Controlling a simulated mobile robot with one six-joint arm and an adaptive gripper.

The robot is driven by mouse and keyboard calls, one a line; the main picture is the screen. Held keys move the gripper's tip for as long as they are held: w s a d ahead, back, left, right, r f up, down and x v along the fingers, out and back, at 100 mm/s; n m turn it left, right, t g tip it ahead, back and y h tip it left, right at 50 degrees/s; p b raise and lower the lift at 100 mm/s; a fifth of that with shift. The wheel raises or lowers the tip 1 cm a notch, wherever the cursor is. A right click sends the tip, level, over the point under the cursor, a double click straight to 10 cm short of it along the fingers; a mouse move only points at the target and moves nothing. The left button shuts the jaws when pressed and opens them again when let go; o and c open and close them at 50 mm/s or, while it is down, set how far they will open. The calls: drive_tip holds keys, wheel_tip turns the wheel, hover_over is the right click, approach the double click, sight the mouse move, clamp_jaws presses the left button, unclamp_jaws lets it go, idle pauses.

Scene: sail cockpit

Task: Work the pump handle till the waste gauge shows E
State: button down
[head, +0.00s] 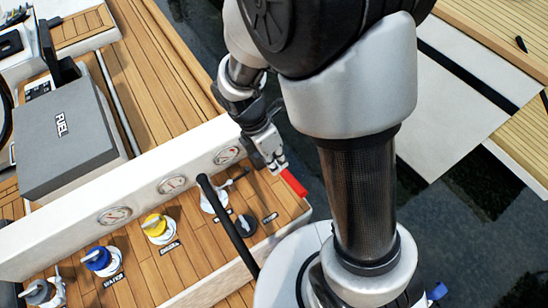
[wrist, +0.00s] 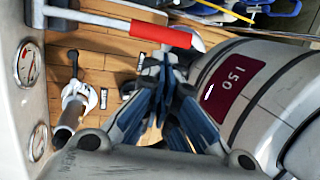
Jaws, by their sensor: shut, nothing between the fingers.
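The pump handle has a red grip (head: 293,182) at the right end of the cockpit bench in the head view. In the wrist view its red grip (wrist: 160,33) sits on a pale metal bar running left. My gripper (head: 277,168) is shut and empty, right by the grip. In the wrist view the closed fingertips (wrist: 165,65) are just below the grip; whether they touch it I cannot tell. Three round gauges line the white panel; the nearest to my gripper is the right one (head: 227,155), also in the wrist view (wrist: 28,63). Its markings are too small to read.
A white deck fitting (head: 212,198) and a dark hose or rod (head: 228,228) stand left of the handle. Yellow (head: 154,225) and blue (head: 97,258) caps stand farther left. A grey FUEL box (head: 65,140) is behind the panel. Dark water lies right.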

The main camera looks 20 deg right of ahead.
drive_tip(key=b+x, duration=0.3)
drive_tip(key=x, duration=0.6)
